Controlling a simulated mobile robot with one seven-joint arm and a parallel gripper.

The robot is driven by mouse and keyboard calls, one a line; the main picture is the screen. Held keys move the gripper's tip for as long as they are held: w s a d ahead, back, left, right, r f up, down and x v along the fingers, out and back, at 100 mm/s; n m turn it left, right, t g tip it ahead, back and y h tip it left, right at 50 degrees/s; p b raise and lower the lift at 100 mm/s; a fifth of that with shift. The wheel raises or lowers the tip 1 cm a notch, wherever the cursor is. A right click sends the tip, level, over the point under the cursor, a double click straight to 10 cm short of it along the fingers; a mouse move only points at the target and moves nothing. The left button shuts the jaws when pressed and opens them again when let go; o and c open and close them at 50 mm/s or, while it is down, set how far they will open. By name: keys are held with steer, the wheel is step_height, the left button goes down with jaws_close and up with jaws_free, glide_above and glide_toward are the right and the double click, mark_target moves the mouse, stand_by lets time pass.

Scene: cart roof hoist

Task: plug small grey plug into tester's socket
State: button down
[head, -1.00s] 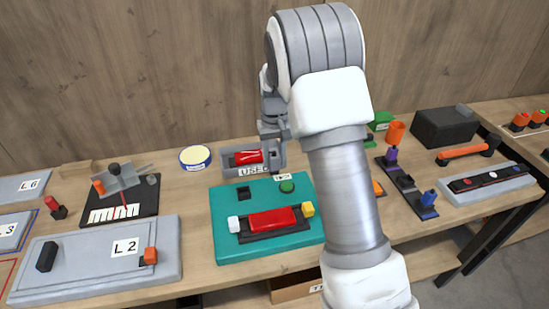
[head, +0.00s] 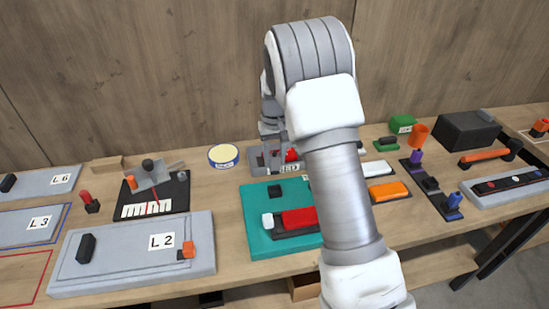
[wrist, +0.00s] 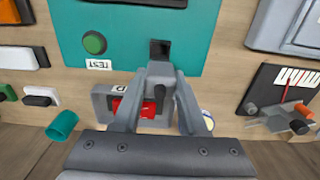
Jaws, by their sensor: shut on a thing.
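The teal tester (head: 258,236) lies on the bench in front of me, with a small black socket (head: 275,191) near its back edge. My gripper (head: 271,150) hangs behind the socket in the head view, fingers down. In the wrist view my gripper (wrist: 160,82) is shut on the small grey plug (wrist: 159,70). The plug's end sits right beside the black socket (wrist: 160,48) in the picture. I cannot tell whether they touch or how high the plug is. The tester's green button (wrist: 94,42) shows left of the socket.
A grey tray (wrist: 102,101) with a red thing in it lies below the fingers. A yellow-topped round tin (head: 223,154) stands left of it. A grey L2 panel (head: 105,268) lies left of the tester. My arm hides the tester's right side in the head view.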

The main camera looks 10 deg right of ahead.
mark_target(275, 173)
steer(key=shift+f, duration=0.1)
steer(key=shift+f+b, duration=1.9)
steer(key=shift+f, duration=0.95)
steer(key=shift+f+b, duration=1.15)
steer(key=shift+f, duration=0.5)
steer(key=shift+c, duration=1.8)
jaws_free()
step_height(275, 173, up, 17)
steer(key=shift+f, duration=0.2)
steer(key=shift+r, duration=0.45)
